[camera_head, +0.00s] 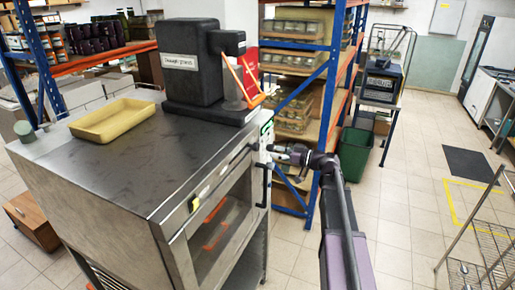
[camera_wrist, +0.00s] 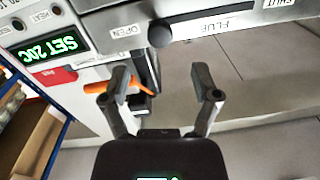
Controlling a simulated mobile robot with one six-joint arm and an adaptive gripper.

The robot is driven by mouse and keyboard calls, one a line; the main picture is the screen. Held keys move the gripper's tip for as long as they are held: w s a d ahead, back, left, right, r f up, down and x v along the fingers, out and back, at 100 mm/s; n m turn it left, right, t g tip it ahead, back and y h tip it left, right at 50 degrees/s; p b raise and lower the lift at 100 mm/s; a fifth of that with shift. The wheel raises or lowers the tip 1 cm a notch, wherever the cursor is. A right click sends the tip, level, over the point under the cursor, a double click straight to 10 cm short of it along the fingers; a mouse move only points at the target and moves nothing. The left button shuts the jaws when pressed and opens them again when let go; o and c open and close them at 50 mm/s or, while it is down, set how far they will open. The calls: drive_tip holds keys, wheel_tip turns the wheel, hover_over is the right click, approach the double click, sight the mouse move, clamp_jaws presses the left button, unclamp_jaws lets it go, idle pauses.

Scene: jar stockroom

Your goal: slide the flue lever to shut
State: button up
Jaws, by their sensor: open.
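The flue lever's round black knob (camera_wrist: 160,33) is at the left end of a dark slot (camera_wrist: 208,26) in the wrist view, beside the OPEN label (camera_wrist: 127,31). In the head view my gripper (camera_head: 280,152) is beside the control end of the steel oven (camera_head: 130,165); the lever is not clear there.
A black door handle (camera_wrist: 147,72) shows between my fingers, with an orange piece (camera_wrist: 106,88) near the left finger. A green display (camera_wrist: 56,46) is at left. The oven top holds a yellow tray (camera_head: 113,120) and black press (camera_head: 190,68). Blue shelving (camera_head: 325,95) stands behind.

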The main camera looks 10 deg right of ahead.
sight(258, 148)
drive_tip(key=shift+x, duration=3.9)
clamp_jaws()
